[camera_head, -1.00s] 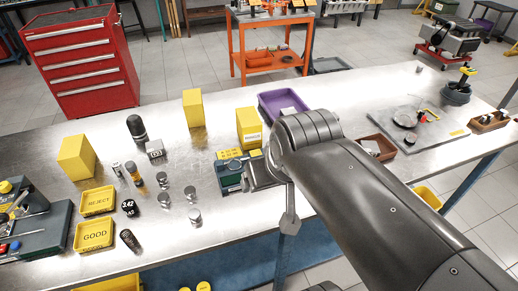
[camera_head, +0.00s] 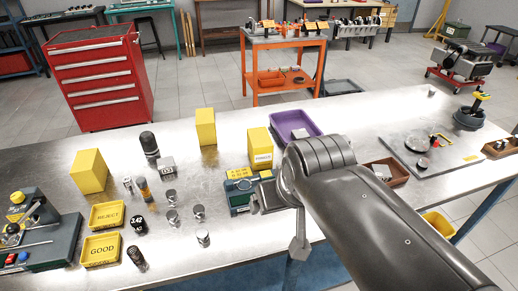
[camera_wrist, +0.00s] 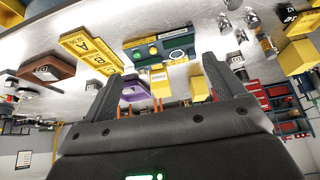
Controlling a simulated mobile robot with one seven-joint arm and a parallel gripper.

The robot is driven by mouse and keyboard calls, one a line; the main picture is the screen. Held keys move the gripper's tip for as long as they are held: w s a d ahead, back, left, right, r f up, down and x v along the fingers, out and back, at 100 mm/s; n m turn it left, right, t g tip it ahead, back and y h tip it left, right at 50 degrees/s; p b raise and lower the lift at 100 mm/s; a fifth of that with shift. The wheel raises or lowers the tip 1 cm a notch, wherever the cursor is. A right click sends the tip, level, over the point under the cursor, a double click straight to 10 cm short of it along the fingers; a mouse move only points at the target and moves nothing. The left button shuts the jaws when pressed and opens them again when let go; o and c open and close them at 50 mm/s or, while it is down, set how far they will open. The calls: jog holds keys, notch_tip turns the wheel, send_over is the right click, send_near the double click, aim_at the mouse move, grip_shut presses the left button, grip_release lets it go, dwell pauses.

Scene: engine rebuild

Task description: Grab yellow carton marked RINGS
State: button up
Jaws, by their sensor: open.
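A yellow carton (camera_head: 260,148) with a white label stands upright on the metal bench, behind a green box with a yellow top. Its label is too small to read surely. In the wrist view, which looks upside down, a labelled yellow carton (camera_wrist: 159,86) shows between my fingers, beyond the green box (camera_wrist: 160,48). My gripper (camera_wrist: 161,68) is open, with nothing between its fingers. In the head view my gripper (camera_head: 268,194) is just right of the green box (camera_head: 240,192), on the near side of the carton and apart from it. My forearm hides part of the bench.
Two other yellow boxes stand left of the carton: a tall one (camera_head: 206,127) and a wider one (camera_head: 89,171). A purple tray (camera_head: 292,122) lies right of the carton, and a brown tray (camera_head: 390,170) farther right. Several metal cylinders stand left of the green box.

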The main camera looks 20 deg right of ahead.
jog(key=g, duration=0.1)
send_over(260, 137)
jog(key=s, duration=0.4)
jog(key=shift+m, duration=0.4)
jog(key=f, duration=0.4)
jog(key=shift+w, duration=0.2)
jog(key=x, duration=0.4)
jog(key=shift+w+d+f, duration=0.1)
jog(key=shift+w+f, duration=0.1)
jog(key=shift+f, duration=0.05)
jog(key=shift+x, duration=3.2)
jog(key=shift+f, duration=0.25)
jog(key=shift+c, duration=0.4)
